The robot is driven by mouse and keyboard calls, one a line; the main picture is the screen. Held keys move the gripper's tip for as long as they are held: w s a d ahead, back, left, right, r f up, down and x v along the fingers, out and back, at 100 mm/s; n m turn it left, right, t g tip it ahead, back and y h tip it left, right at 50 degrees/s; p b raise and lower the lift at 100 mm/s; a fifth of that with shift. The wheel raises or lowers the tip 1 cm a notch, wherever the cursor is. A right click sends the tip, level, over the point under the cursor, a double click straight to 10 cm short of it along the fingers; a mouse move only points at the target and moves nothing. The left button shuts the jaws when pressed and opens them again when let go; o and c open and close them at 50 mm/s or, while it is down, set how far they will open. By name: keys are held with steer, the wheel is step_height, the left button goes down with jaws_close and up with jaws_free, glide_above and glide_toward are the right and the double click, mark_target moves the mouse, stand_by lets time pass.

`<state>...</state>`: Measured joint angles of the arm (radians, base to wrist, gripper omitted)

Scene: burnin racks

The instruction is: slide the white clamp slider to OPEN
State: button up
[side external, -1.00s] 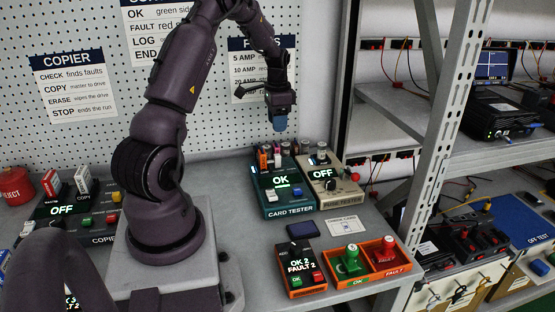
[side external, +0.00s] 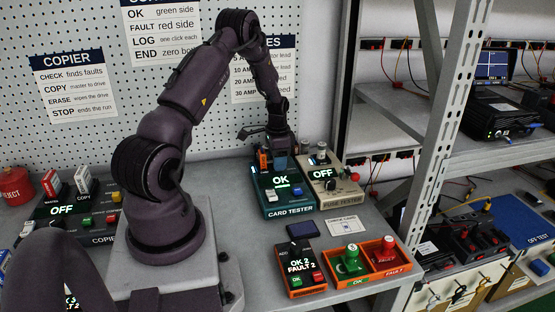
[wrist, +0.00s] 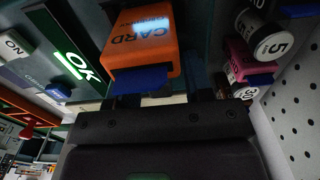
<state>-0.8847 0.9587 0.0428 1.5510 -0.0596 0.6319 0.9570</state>
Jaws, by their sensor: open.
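The teal card tester (side external: 288,209) shows a lit OK. A small white slider block (side external: 271,194) sits on its left front, beside a blue button (side external: 296,190). In the wrist view, a white part with dark letters (wrist: 14,45) lies left of the OK display. My gripper (side external: 280,163) is over the back of the card tester, behind the slider and apart from it. It is open, with blue at its tip. In the wrist view, an orange block marked CARD (wrist: 143,40) is just ahead of my gripper (wrist: 160,97). Its contact with the fingers cannot be told.
The fuse tester (side external: 335,190), showing OFF, stands close on the right. Several numbered cylinders (wrist: 270,45) crowd the right side in the wrist view, near the pegboard (wrist: 297,105). Orange OK and FAULT trays (side external: 345,282) lie in front. The bench between the robot base and tester is clear.

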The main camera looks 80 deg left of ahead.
mark_target(290, 165)
jaws_close()
steer(key=shift+w, duration=2)
jaws_free()
steer(key=shift+r, duration=0.15)
step_height(290, 165, up, 13)
